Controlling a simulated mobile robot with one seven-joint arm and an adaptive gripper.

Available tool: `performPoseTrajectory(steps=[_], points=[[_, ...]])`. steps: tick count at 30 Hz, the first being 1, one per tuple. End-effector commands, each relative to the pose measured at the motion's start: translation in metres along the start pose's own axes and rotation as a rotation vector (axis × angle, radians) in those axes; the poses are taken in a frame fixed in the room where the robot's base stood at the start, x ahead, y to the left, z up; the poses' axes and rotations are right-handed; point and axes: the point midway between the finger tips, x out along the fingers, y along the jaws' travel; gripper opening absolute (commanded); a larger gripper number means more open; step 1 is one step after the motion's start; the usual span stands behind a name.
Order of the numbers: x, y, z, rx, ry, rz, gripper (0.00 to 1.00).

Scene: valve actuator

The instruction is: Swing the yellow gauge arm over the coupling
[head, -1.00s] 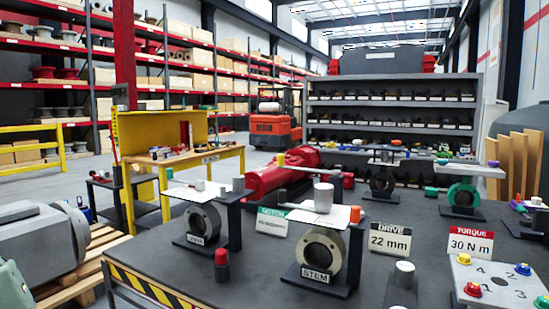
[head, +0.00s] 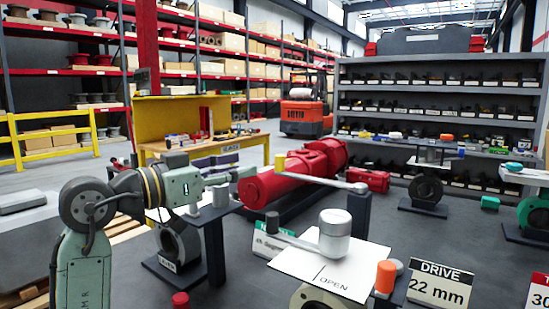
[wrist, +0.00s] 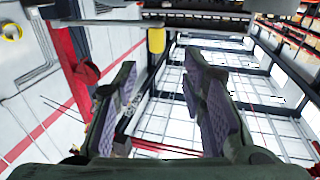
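The yellow knob (head: 280,163) of the gauge arm stands at the left end of a thin pale bar (head: 322,178). The bar runs right to a round joint on a dark post (head: 358,212). In the wrist view the yellow knob (wrist: 156,40) shows beyond the fingertips, between their lines. My gripper (head: 240,167) is left of the knob, pointing towards it, apart from it. Its purple-padded fingers (wrist: 165,88) are open and empty. A grey cylinder (head: 334,230) with a side lever sits on a white plate marked OPEN (head: 300,268). I cannot tell which part is the coupling.
A red cylindrical machine (head: 300,170) lies behind the bar. An orange-topped peg (head: 385,277) and the DRIVE 22 mm sign (head: 440,284) stand at front right. A ring stand (head: 172,255) is below my arm.

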Motion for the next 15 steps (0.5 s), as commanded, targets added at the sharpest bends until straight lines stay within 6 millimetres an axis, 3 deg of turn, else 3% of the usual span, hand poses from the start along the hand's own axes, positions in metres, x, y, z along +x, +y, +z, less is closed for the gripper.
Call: performPoseTrajectory(steps=[5, 15], points=[[0.012, 0.005, 0.002, -0.006, -0.02, 0.025, 0.38], [0.074, 0.005, 0.001, -0.006, -0.018, 0.022, 0.38]])
